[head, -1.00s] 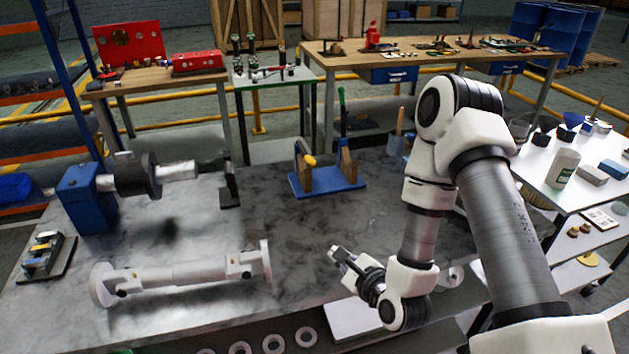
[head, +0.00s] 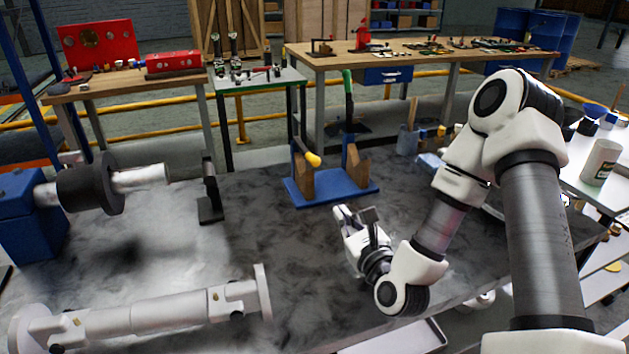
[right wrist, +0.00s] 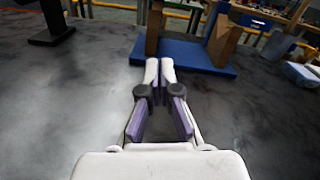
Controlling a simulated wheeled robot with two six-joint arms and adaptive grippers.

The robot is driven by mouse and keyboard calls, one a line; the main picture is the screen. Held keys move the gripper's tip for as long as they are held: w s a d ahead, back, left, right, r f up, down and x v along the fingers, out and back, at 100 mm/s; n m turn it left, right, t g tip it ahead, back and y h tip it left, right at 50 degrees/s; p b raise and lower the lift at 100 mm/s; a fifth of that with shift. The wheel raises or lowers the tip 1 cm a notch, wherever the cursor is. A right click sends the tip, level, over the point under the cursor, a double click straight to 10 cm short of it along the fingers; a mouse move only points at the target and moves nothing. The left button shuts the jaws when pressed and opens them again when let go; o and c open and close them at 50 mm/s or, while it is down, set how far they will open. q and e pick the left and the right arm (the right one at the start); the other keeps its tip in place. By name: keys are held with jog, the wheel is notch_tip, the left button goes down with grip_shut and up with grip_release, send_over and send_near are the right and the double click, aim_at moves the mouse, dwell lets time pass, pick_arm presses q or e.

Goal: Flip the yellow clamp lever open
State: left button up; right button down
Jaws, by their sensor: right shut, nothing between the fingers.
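The clamp lever with a yellow grip (head: 313,160) is on the stand with a blue base (head: 333,192) and wooden blocks, in the middle of the head view. The lever slants down to the right over the left wooden block (head: 303,180). My right gripper (head: 352,212) is in front of the stand, apart from the lever. In the right wrist view its fingertips (right wrist: 160,65) are together and empty, pointing at the blue base (right wrist: 192,53). The yellow grip cannot be made out there. My left gripper is not in view.
A green-handled upright lever (head: 348,95) rises at the stand's right block. A grey shaft (head: 150,314) lies at the front left of the dark bench, with a blue machine (head: 32,225) behind it.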

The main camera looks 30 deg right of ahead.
jog(key=shift+s+a+r, duration=0.1)
jog(key=shift+s+r, duration=0.3)
jog(key=shift+s, duration=0.05)
jog(key=w, duration=0.3)
jog(key=w+d, duration=0.1)
jog(key=w, duration=0.5)
jog(key=shift+d+p, duration=0.3)
jog(key=shift+p, duration=0.1)
jog(key=w+r, duration=0.1)
jog(key=r, duration=0.1)
jog(key=w+r+p, duration=0.1)
jog(key=shift+a+r+p, duration=0.15)
jog(key=shift+r+p, duration=0.15)
jog(key=shift+r, duration=0.05)
jog(key=shift+w, duration=0.15)
